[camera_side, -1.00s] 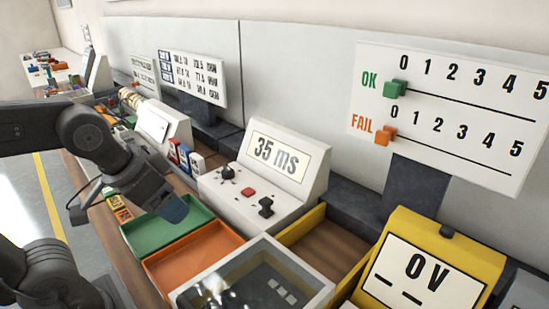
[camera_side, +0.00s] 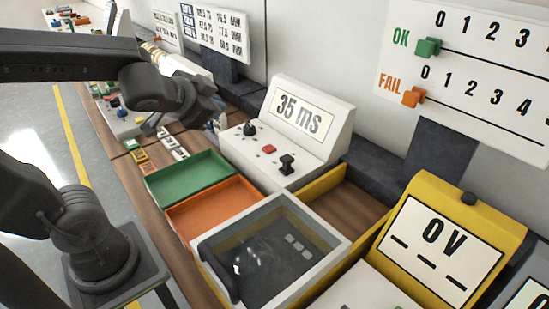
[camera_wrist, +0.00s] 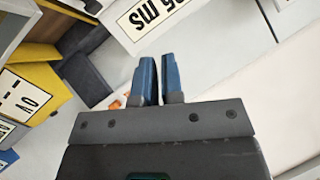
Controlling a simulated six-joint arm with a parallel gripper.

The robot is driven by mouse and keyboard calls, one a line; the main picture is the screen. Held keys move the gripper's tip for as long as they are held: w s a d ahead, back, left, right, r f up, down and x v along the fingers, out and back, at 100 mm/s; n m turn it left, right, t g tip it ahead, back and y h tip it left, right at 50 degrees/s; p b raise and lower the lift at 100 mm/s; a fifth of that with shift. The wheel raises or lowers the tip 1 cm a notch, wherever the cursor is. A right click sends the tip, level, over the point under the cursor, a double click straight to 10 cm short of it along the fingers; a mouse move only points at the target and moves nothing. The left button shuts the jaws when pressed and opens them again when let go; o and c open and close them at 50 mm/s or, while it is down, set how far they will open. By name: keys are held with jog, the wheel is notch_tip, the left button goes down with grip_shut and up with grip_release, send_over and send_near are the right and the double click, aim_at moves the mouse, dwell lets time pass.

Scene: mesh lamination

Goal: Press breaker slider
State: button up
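The grey-white tester (camera_side: 328,140) reads "35 ms". It carries a black knob (camera_side: 250,129), a red button (camera_side: 268,149) and a black upright lever (camera_side: 286,163). I cannot tell which part is the breaker slider. Small white pieces (camera_side: 172,143) and yellow pieces (camera_side: 138,158) lie left of the green tray. My gripper (camera_side: 217,120) is in the air left of the tester, over the back of the bench. In the wrist view its blue fingers (camera_wrist: 159,72) point toward the panel, close together with a narrow gap; nothing shows between them. The tester's display (camera_wrist: 150,14) is at the top edge there.
The green tray (camera_side: 190,179), orange tray (camera_side: 212,210) and clear-lidded box (camera_side: 205,268) stand in front of the tester. A yellow meter (camera_side: 505,240) reads "0 V". The wall board has a green OK slider (camera_side: 428,47) and an orange FAIL slider (camera_side: 413,97), both near 0.

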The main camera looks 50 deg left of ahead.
jog(key=w+m+t, duration=0.1)
jog(key=w+m+h, duration=0.1)
jog(key=w, duration=0.1)
jog(key=w+m+t, duration=0.1)
jog(key=m, duration=0.1)
jog(key=shift+w+a+r+t+h, duration=0.15)
jog(key=shift+w+r+t+h, duration=0.1)
jog(key=shift+r+t+h, duration=0.05)
grip_shut()
notch_tip(320, 180, down, 9)
jog(key=s+d+m+g+h, duration=0.1)
jog(key=m+g+h, duration=0.6)
jog(key=m, duration=0.3)
jog(key=shift+s+f+m, duration=0.2)
jog(key=shift+s+m, duration=0.05)
jog(key=shift+m, duration=0.05)
send_near(287, 173)
notch_tip(287, 173, down, 3)
jog(key=s+d, duration=0.2)
jog(key=shift+w+a+f, duration=0.1)
jog(key=shift+w+f, duration=0.05)
jog(key=shift+w, duration=0.95)
jog(key=shift+w+a+f, duration=0.1)
jog(key=shift+w, duration=1)
